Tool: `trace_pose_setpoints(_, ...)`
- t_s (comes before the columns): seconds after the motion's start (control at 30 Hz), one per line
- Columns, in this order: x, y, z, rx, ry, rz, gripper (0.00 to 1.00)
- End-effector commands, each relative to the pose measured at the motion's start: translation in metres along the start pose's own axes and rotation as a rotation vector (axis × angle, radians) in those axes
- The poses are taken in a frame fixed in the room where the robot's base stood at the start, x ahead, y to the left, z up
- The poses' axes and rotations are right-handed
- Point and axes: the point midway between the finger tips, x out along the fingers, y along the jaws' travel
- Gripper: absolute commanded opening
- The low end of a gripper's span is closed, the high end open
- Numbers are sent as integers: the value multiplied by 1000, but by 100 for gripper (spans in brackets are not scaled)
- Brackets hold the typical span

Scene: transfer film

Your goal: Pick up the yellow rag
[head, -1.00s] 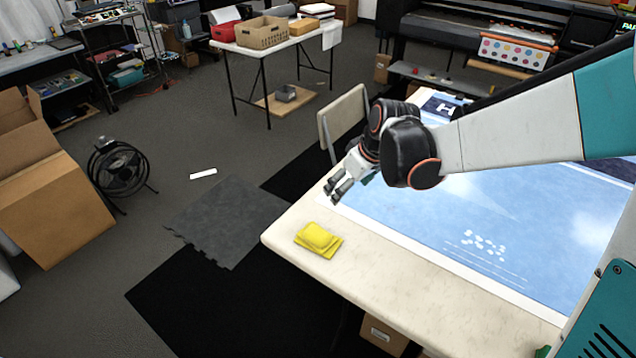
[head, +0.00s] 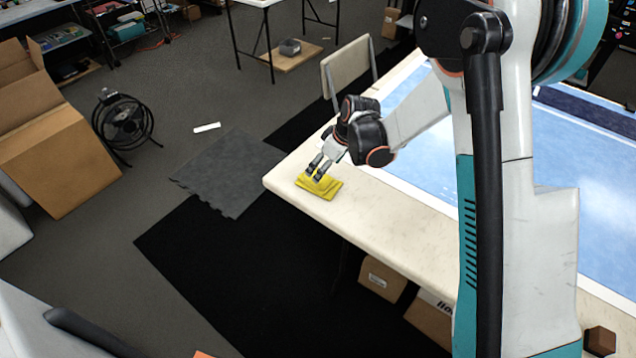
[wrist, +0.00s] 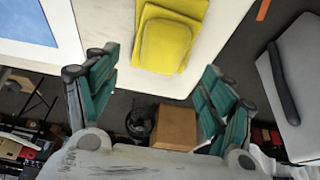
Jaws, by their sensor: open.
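The yellow rag (head: 321,187) lies folded on the pale tabletop near the table's left corner. My gripper (head: 317,171) is over the rag's far edge in the head view and partly covers it. In the wrist view the rag (wrist: 167,42) lies ahead, at the top middle, between the lines of the two spread fingers. My gripper (wrist: 160,85) is open with nothing between its fingers. Whether the fingertips touch the rag cannot be told.
The pale table (head: 400,208) carries a large blue printed sheet (head: 570,150) to the right. A chair (head: 349,70) stands behind the table. Cardboard boxes (head: 384,280) sit under it. A black fan (head: 124,122) and a large open carton (head: 60,160) stand on the floor at left.

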Motion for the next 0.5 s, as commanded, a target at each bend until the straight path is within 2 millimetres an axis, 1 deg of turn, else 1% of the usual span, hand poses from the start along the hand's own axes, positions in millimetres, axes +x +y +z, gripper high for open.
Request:
trace_pose_setpoints(0.03,7,0,0,0,0,0,75)
trace_pose_setpoints(0.27,18,0,1,0,0,0,75)
trace_pose_setpoints(0.33,24,-1,2,0,0,0,75)
trace_pose_setpoints(0.5,50,-3,4,-1,0,0,75)
